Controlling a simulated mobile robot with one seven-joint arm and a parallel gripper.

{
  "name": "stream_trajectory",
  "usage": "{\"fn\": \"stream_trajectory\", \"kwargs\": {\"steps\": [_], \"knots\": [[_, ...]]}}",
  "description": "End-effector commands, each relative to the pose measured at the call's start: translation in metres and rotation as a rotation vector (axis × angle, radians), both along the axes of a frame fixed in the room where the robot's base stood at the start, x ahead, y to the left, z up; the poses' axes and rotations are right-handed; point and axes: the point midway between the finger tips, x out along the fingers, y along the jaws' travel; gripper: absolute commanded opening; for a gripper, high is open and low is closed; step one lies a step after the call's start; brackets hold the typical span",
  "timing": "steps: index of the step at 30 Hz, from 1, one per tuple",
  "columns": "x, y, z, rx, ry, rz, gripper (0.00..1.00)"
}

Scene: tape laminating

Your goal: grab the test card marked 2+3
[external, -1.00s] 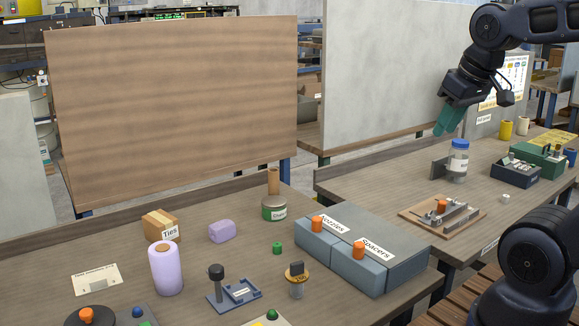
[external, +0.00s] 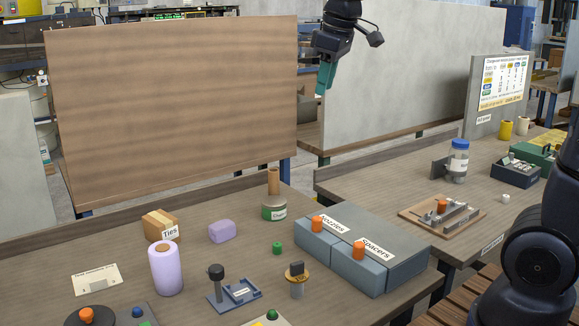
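A cream card (external: 96,279) with a small grey patch lies flat at the left of the near bench. Its print is too small to read, so I cannot tell whether it is marked 2+3. My gripper (external: 322,88), with teal fingers, hangs in the air above the far side of the benches, well to the right of and above the card. The fingers overlap in this view, so the gap between them is hidden.
A lilac cylinder (external: 165,268), a Ties box (external: 160,225) and a black-handled fixture (external: 233,294) stand near the card. Grey Nozzles and Spacers bins (external: 341,268) sit further right. A brown panel (external: 170,110) stands behind the bench.

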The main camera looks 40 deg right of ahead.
Motion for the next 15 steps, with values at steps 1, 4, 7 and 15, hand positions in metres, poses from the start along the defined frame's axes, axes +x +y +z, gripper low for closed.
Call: {"fn": "stream_trajectory", "kwargs": {"steps": [1,4,7,15], "knots": [[0.014,0.014,-0.003,-0.007,0.01,0.032,0.3],[0.037,0.039,-0.007,-0.021,0.024,0.094,0.3],[0.06,0.067,-0.012,-0.032,0.037,0.157,0.3],[0.114,0.147,-0.04,-0.065,0.075,0.322,0.3]]}}
